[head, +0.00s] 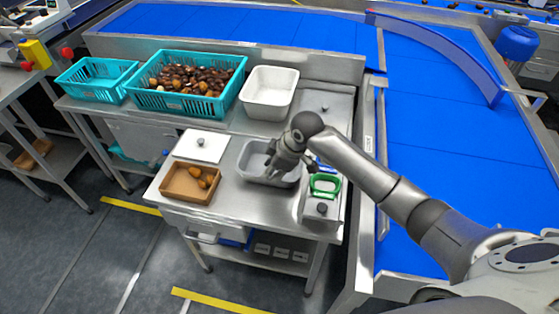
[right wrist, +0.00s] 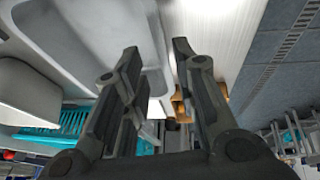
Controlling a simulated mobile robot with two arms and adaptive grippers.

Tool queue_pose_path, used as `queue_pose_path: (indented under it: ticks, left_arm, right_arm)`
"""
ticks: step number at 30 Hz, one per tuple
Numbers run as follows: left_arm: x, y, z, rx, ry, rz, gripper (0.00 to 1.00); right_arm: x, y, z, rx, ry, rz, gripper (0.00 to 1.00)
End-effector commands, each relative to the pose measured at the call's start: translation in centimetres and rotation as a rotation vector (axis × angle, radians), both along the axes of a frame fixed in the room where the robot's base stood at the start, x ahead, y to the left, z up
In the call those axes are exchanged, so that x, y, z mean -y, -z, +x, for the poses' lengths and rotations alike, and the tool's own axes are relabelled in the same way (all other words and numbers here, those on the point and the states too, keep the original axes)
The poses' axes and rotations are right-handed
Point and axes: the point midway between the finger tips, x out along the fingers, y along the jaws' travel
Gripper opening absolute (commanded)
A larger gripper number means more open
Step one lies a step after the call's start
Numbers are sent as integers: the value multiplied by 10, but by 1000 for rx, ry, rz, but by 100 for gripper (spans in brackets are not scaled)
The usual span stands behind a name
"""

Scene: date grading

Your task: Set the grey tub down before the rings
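The grey tub (head: 250,177) stands on the steel table, left of the rings in the head view. A green ring (head: 325,193) lies at the table's right side, with a blue ring (head: 322,164) partly hidden behind my arm. My right gripper (head: 289,168) is low over the tub's right end and hides part of it. In the right wrist view, my right gripper (right wrist: 158,48) has its fingers apart, and the tub's pale rim (right wrist: 151,30) runs up between them. I cannot tell whether a finger touches the wall. My left gripper is not in view.
A brown tray (head: 178,194) with several dates and a white board (head: 201,147) with a knob lie left of the tub. Behind stand a white bin (head: 269,106), a teal crate of dates (head: 185,103) and another teal crate (head: 84,80). A blue conveyor (head: 460,130) runs at right.

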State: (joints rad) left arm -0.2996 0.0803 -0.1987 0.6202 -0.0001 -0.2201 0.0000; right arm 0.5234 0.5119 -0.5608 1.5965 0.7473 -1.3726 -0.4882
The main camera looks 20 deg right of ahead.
Motion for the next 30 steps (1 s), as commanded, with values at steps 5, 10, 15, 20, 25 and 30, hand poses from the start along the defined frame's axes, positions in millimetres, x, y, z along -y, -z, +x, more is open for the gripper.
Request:
queue_pose_path:
  ticks: [5,10,15,20,25,30]
  left_arm:
    - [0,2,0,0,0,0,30]
    - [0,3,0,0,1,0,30]
    - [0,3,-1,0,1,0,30]
    - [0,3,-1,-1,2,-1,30]
    - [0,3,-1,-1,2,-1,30]
    - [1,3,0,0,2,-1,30]
  right_arm:
    - [9,-32,-11,4,-2,-2,27]
    - [13,-51,-18,2,-1,0,27]
    - [15,-57,-21,-1,-1,-1,27]
    - [15,-57,-21,-1,0,0,27]
    - [15,-57,-21,-1,0,0,27]
    - [15,-57,-21,-1,0,0,27]
